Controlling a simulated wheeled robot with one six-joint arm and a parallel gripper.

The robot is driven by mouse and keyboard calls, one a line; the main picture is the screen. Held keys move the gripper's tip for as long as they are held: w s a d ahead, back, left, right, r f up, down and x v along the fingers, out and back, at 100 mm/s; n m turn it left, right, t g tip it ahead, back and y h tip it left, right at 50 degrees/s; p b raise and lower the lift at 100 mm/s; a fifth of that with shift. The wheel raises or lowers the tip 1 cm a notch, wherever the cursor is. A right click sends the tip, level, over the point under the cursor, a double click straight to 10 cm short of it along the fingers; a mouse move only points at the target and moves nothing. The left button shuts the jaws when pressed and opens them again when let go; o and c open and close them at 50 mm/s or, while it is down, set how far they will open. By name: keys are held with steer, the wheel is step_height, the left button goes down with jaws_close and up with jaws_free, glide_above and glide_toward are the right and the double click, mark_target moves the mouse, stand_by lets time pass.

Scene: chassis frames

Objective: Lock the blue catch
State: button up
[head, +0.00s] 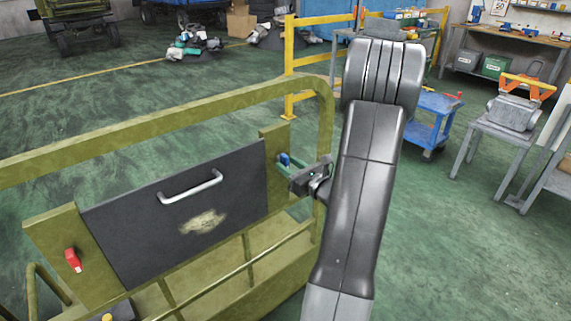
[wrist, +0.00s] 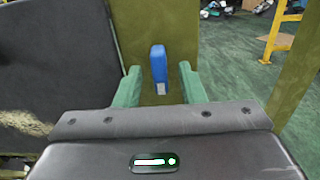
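The blue catch (head: 284,160) is on the olive post to the right of the dark panel (head: 180,205). In the wrist view the catch (wrist: 158,65) is a blue lever, close to upright, with a small pale plate under it. My gripper (head: 287,164) is at the post. In the wrist view its two green fingers (wrist: 159,78) are apart, one on each side of the catch, with a gap on both sides. Whether the fingertips reach past the lever is hard to tell.
A red catch (head: 73,260) is on the post at the panel's left. The panel has a silver handle (head: 190,187). An olive rail (head: 150,128) runs above the panel and bends down near my arm. A blue cart (head: 432,122) stands behind on the right.

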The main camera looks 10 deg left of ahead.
steer(key=v, duration=1.1)
steer(key=shift+d, duration=0.15)
steer(key=shift+s, duration=0.1)
steer(key=x, duration=1.4)
steer(key=shift+d, duration=0.15)
